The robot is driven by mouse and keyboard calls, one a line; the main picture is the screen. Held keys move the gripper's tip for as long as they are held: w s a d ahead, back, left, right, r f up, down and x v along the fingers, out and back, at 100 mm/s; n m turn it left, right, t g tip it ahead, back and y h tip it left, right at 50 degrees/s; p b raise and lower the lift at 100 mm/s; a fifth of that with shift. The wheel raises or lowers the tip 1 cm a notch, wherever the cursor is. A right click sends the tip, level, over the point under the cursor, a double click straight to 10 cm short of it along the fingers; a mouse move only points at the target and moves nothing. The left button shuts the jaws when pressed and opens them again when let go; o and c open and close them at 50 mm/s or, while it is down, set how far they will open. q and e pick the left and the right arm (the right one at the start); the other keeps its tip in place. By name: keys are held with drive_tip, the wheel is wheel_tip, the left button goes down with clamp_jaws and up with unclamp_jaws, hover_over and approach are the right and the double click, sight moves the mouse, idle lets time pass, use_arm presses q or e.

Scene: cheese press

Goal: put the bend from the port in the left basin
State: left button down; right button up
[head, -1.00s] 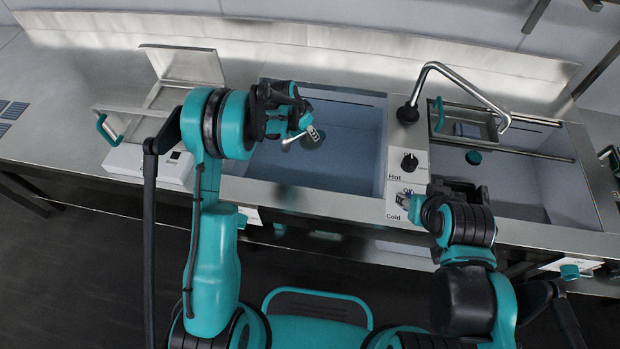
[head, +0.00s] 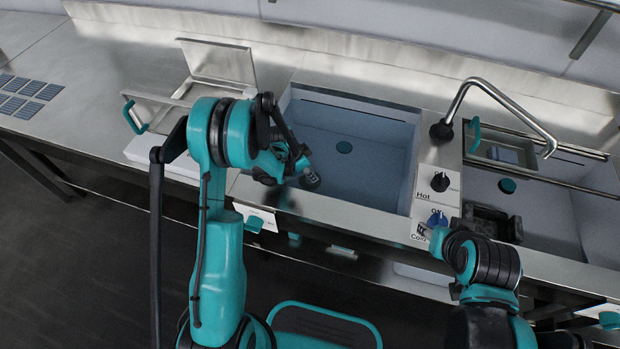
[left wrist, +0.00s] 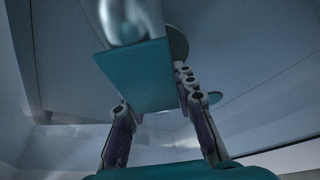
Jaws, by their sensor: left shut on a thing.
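My left gripper (head: 308,178) is over the basin's front-left part. In the left wrist view, its fingers (left wrist: 160,130) are shut on the bend, seen as a flat teal piece (left wrist: 140,75) with a shiny, blurred metal part (left wrist: 125,20). The bend is mostly hidden by the gripper in the head view. The port cannot be made out.
A tap (head: 490,95) arches between the basins. The black Hot knob (head: 440,182) is on the panel between them. A second basin (head: 540,215) with rails is at the right. An open-lidded metal box (head: 218,62) stands left of the left basin.

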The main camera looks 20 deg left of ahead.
use_arm(q)
wheel_tip(320, 180, down, 3)
drive_tip(key=shift+r+b, duration=0.15)
drive_tip(key=shift+b, duration=0.3)
drive_tip(key=shift+r, duration=0.15)
drive_tip(key=c, duration=1.2)
unclamp_jaws()
